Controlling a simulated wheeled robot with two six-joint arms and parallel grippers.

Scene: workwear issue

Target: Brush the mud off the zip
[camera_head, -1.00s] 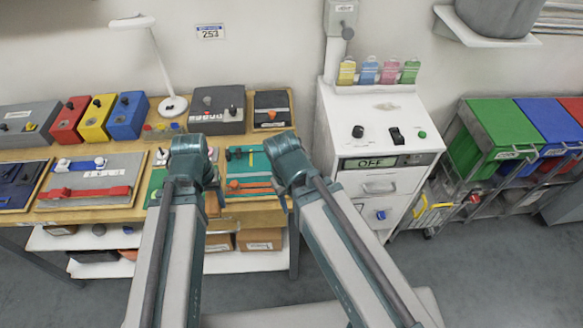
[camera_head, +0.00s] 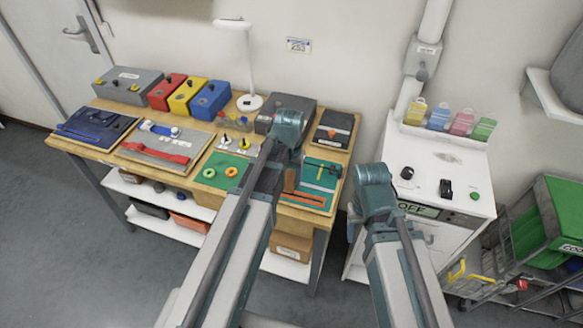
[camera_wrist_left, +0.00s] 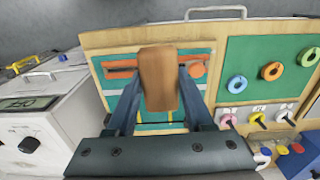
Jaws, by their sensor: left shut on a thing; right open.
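My left gripper (camera_wrist_left: 158,90) is shut on a brown wooden block, seemingly the brush (camera_wrist_left: 157,75), in the left wrist view. The brush hangs over the teal tool board (camera_wrist_left: 175,128). In the head view a bit of brown (camera_head: 290,180) shows beside my left arm; that arm hides the fingers. A dark blue panel (camera_head: 98,128) with a blue strip lies at the bench's left. Beside it is a grey panel (camera_head: 158,138) with a red strip (camera_head: 165,151). I cannot tell which strip is the zip, and no mud is clear. My right gripper is hidden behind its own arm.
The wooden bench (camera_head: 75,148) carries a lamp (camera_head: 249,103), red, yellow and blue boxes (camera_head: 186,97) and a green board (camera_head: 222,170) with rings. A white cabinet (camera_head: 447,162) stands right of the bench. Open floor lies at the front left.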

